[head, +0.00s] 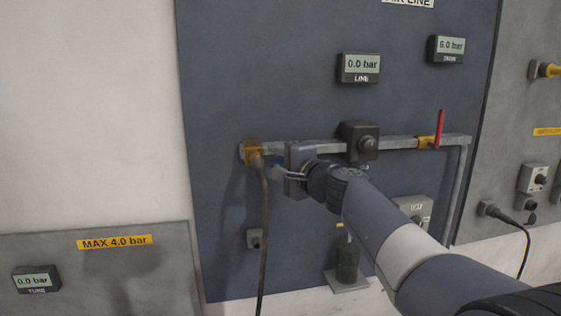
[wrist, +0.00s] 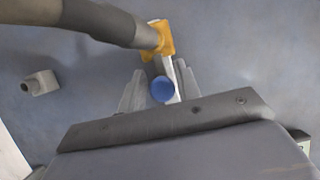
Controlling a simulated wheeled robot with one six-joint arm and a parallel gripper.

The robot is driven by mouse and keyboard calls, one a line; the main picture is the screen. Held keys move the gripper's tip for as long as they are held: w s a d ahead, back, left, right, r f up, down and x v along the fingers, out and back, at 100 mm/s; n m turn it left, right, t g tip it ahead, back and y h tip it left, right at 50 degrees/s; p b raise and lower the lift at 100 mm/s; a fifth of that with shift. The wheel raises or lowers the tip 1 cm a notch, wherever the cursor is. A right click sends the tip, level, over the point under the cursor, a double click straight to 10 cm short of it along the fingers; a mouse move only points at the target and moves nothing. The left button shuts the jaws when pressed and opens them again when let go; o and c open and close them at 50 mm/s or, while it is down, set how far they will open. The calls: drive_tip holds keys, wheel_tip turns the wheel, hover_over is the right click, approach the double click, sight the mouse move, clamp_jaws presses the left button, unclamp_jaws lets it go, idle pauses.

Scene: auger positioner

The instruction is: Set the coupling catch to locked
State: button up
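The brass coupling (head: 254,151) sits at the left end of the grey pipe on the dark blue panel, with a hose (head: 264,220) hanging from it. In the wrist view the coupling (wrist: 162,38) is orange-yellow, with the dark hose end (wrist: 110,22) running off to the upper left. A blue round knob (wrist: 163,89), apparently the catch's end, shows below it beside a pale bar; a bit of blue (head: 279,160) shows in the head view. My gripper (wrist: 161,80) has its fingers apart, one on each side of the knob. The catch's position is hard to tell.
A red-handled valve (head: 439,130) and a dark regulator (head: 359,142) sit along the pipe to the right. Displays read 0.0 bar (head: 359,67) and 6.0 bar (head: 446,49). A small grey fitting (head: 254,239) protrudes below the coupling, also in the wrist view (wrist: 40,83).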

drive_tip(key=shift+o, duration=0.9)
drive_tip(key=shift+s+d, duration=0.1)
drive_tip(key=shift+d, duration=0.1)
drive_tip(key=b+v, duration=0.3)
drive_tip(key=v, duration=0.7)
drive_tip(key=shift+s, duration=0.2)
drive_tip(key=p+x, duration=0.3)
drive_tip(key=x, duration=0.7)
drive_tip(key=shift+w+r, duration=0.1)
drive_tip(key=shift+w, duration=0.35)
drive_tip(key=shift+d+p, duration=0.4)
drive_tip(key=shift+d, duration=0.1)
drive_tip(key=shift+w, duration=0.1)
